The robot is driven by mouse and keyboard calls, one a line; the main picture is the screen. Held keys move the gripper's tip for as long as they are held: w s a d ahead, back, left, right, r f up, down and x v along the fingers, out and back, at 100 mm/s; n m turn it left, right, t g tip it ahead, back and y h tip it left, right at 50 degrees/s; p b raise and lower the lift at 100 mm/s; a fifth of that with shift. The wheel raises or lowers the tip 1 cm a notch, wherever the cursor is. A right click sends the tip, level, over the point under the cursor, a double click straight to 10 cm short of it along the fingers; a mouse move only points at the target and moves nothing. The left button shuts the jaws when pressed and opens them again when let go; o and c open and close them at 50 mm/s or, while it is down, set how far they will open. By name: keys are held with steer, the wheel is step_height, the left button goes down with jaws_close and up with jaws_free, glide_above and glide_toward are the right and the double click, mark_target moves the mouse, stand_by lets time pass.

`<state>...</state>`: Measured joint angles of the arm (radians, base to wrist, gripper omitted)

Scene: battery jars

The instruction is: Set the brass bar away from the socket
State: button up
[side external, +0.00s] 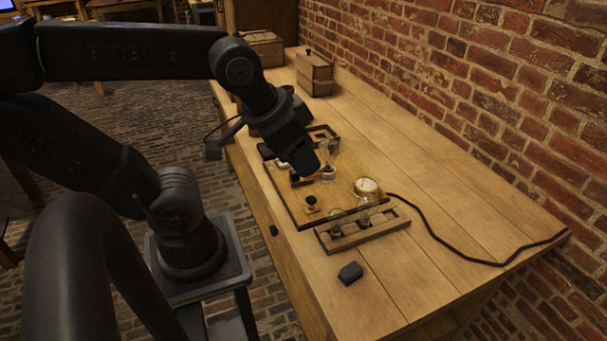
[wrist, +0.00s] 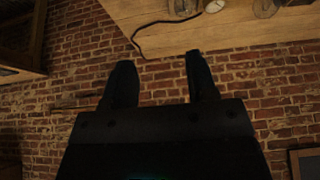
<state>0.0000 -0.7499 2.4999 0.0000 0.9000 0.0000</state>
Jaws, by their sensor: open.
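My gripper (wrist: 158,75) shows in the wrist view with its two dark fingers apart and nothing between them. In the side external view my gripper (side external: 305,172) hangs over the wooden board (side external: 290,203) on the bench, and its fingers are hard to make out. An orange-brown spot shows beside the gripper, too small and covered to name. I cannot pick out the brass bar or the socket with certainty; the gripper hides part of the board. A small brass-coloured piece with a dark knob (side external: 310,204) stands on the board's near part.
A round pale dial (side external: 366,187) sits at the board's right, with a dark cable running right. A wooden rack (side external: 362,228) with glass jars stands at the board's near edge. A dark block (side external: 350,272) lies in front. Wooden boxes (side external: 314,73) stand behind. The bench's right side is mostly clear.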

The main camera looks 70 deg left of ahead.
steer(key=shift+c, duration=0.2)
steer(key=g, duration=0.6)
glide_above(294, 172)
step_height(294, 172, down, 12)
steer(key=f, duration=0.1)
step_height(294, 172, down, 12)
steer(key=shift+w+a+f, duration=0.1)
steer(key=shift+a+f, duration=0.05)
steer(key=shift+f, duration=0.05)
steer(key=shift+c, duration=0.3)
jaws_close()
